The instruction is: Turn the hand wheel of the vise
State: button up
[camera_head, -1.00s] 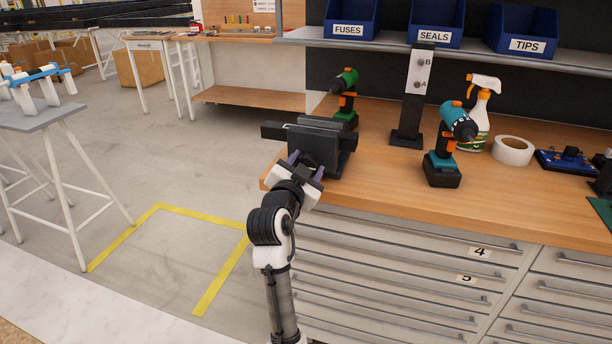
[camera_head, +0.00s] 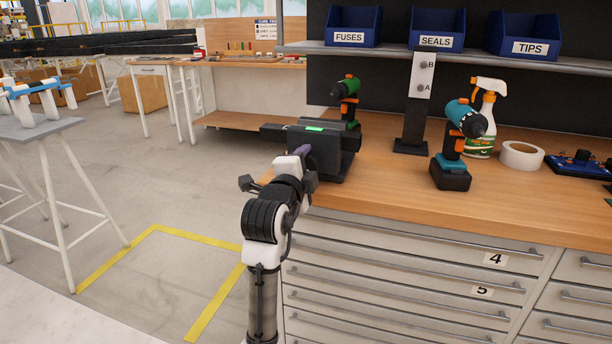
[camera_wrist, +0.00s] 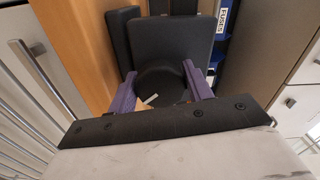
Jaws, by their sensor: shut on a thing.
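The dark grey vise (camera_head: 330,155) stands at the left front corner of the wooden workbench, with a lit green strip on its top. It also fills the upper middle of the wrist view (camera_wrist: 172,45). Its round black hand wheel (camera_wrist: 158,78) sits between my gripper's purple fingers in the wrist view. My gripper (camera_wrist: 160,86) is shut on the wheel, one finger on either side. In the head view my gripper (camera_head: 301,155) is at the vise's front face, rolled to one side, and hides the wheel.
A green drill (camera_head: 347,97) stands behind the vise. A post marked A and B (camera_head: 420,95), a teal drill (camera_head: 453,150), a spray bottle (camera_head: 484,125) and a white tape roll (camera_head: 522,157) are to the right. Drawers with handles (camera_head: 420,265) lie below the bench edge.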

jog(key=shift+f+m+b, duration=0.1)
jog(key=shift+m+b, duration=0.4)
jog(key=shift+m, duration=0.3)
jog(key=o, duration=1)
jog(key=shift+c, duration=0.2)
jog(key=b+v, duration=0.1)
jog(key=v, duration=1.3)
